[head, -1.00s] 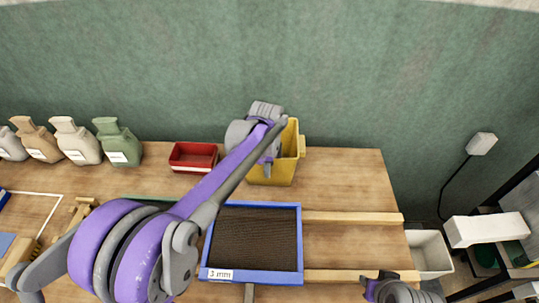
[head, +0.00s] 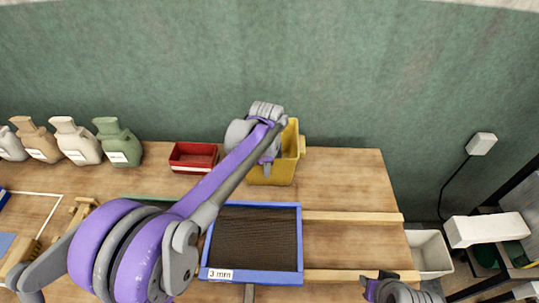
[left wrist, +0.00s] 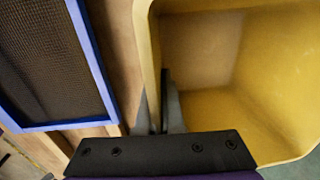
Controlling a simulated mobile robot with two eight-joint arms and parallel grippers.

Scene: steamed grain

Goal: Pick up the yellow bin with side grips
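The yellow bin (head: 288,160) stands upright at the back of the wooden table, partly covered by my left arm in the head view. In the left wrist view the bin (left wrist: 275,100) fills the right side, open and empty where it shows. My left gripper (left wrist: 158,105) has its fingers close together with the bin's near side wall between them, one finger inside and one outside. It looks shut on that wall. My right gripper (head: 380,284) shows only in part at the bottom right of the head view, away from the bin; its fingers cannot be made out.
A blue-framed sieve (head: 254,242) marked 3 mm lies in front of the bin on wooden rails (head: 350,217). A red tray (head: 193,157) is left of the bin. Several bottles (head: 118,143) stand at the far left. The table right of the bin (head: 345,178) is clear.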

